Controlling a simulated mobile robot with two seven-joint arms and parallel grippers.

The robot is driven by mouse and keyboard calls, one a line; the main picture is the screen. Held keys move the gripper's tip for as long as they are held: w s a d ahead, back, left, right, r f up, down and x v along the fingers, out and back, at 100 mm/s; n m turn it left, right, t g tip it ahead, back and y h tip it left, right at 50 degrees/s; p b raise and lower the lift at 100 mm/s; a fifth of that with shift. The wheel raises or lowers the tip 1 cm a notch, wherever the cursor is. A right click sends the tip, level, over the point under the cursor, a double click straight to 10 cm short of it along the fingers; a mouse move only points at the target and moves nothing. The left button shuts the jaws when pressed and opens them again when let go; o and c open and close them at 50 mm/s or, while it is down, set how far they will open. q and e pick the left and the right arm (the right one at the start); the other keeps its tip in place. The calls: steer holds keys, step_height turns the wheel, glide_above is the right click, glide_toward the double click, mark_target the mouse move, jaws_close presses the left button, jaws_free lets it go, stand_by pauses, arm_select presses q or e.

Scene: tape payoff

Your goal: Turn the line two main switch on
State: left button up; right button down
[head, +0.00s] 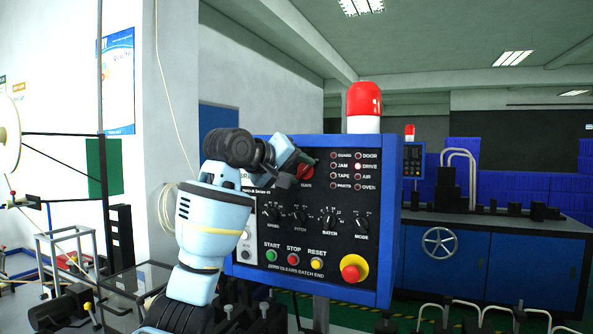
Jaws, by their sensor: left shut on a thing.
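A blue-framed control panel (384,220) with a black face stands in front of me. The jaws and my wrist cover part of the panel's upper left lettering, so the line name and the switch's exact angle cannot be read. The DRIVE lamp (358,167) looks paler than the other lamps. My right gripper is not in view.
Below the switch are several black dials, green, red and yellow buttons, and a red mushroom button (351,273) on yellow. A red beacon (364,100) tops the panel. A blue machine (490,262) with a handwheel stands behind right; a reel stand (10,135) is left.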

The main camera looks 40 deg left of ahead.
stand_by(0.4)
arm_select(q)
steer(key=o, duration=1)
steer(key=shift+v, duration=3.9)
